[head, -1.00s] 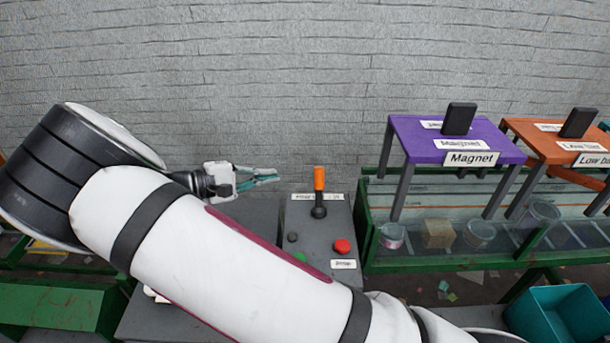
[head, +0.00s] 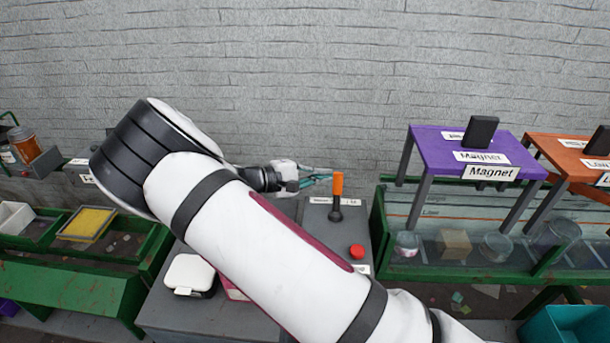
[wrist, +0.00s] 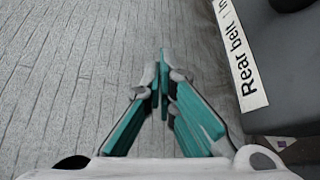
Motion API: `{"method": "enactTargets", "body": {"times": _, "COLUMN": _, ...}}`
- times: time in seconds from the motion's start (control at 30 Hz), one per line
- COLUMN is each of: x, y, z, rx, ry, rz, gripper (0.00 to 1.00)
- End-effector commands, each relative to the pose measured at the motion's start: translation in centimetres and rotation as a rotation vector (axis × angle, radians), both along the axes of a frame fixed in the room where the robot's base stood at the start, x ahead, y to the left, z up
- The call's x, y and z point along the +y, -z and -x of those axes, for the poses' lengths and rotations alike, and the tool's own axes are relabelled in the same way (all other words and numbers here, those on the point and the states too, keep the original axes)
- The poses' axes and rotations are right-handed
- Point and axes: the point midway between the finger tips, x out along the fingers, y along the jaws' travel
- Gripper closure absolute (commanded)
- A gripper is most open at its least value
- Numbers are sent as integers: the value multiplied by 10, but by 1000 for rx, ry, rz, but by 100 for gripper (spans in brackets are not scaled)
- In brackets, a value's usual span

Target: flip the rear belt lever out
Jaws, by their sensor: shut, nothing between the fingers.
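The rear belt lever (head: 337,190) has an orange handle on a dark stem and stands about upright on a grey control box (head: 320,235). My gripper (head: 328,175) is just left of the orange handle in the head view; whether it touches the handle I cannot tell. In the wrist view its teal fingers (wrist: 162,75) meet at the tips with nothing between them. A "Rear belt" label (wrist: 238,55) lies to the right of the fingers there. The lever's handle is out of the wrist view.
A red button (head: 357,251) sits on the box in front of the lever. A purple "Magnet" stand (head: 440,140) and a glass-sided belt with several objects are at the right. A brick wall (head: 300,80) is behind. My arm hides part of the box.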

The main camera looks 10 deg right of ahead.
Motion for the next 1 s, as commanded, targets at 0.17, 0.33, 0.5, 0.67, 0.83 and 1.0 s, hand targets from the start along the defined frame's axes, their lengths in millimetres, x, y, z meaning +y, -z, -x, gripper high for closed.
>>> {"method": "enactTargets", "body": {"times": 0.17, "x": 6, "y": -14, "z": 26, "rx": 1, "ry": -1, "rz": 1, "gripper": 100}}
{"method": "enactTargets", "body": {"times": 0.33, "x": 6, "y": -17, "z": 35, "rx": 1, "ry": -1, "rz": 0, "gripper": 100}}
{"method": "enactTargets", "body": {"times": 0.5, "x": 6, "y": -17, "z": 36, "rx": 0, "ry": -1, "rz": 0, "gripper": 100}}
{"method": "enactTargets", "body": {"times": 0.67, "x": 7, "y": -17, "z": 36, "rx": 0, "ry": -1, "rz": 0, "gripper": 100}}
{"method": "enactTargets", "body": {"times": 0.83, "x": 7, "y": -18, "z": 37, "rx": -10, "ry": -1, "rz": 3, "gripper": 100}}
{"method": "enactTargets", "body": {"times": 1.0, "x": 8, "y": -20, "z": 40, "rx": -44, "ry": -2, "rz": 15, "gripper": 100}}
